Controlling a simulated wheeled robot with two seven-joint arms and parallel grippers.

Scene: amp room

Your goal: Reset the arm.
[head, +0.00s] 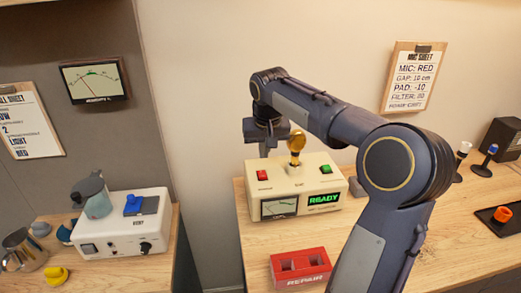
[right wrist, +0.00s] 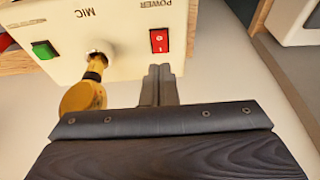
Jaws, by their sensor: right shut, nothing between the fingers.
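My right arm (head: 390,190) reaches in from the lower right over the cream amp box (head: 330,186). My right gripper (head: 264,150) points down above the box's left part, shut and empty. In the right wrist view its closed fingers (right wrist: 160,78) are near the red power switch (right wrist: 159,41), with no clear contact visible. A gold microphone-like piece (head: 296,143) stands in the box's top socket, just right of the gripper and apart from it; it also shows in the right wrist view (right wrist: 82,96). The box's display reads READY (head: 324,199). My left gripper is out of view.
A red REPAIR tray (head: 300,281) lies in front of the box. A white machine (head: 120,243) with a jug (head: 95,198) stands on the left counter, across a gap. Small microphones (head: 487,157) and a black speaker (head: 500,138) are at the right.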

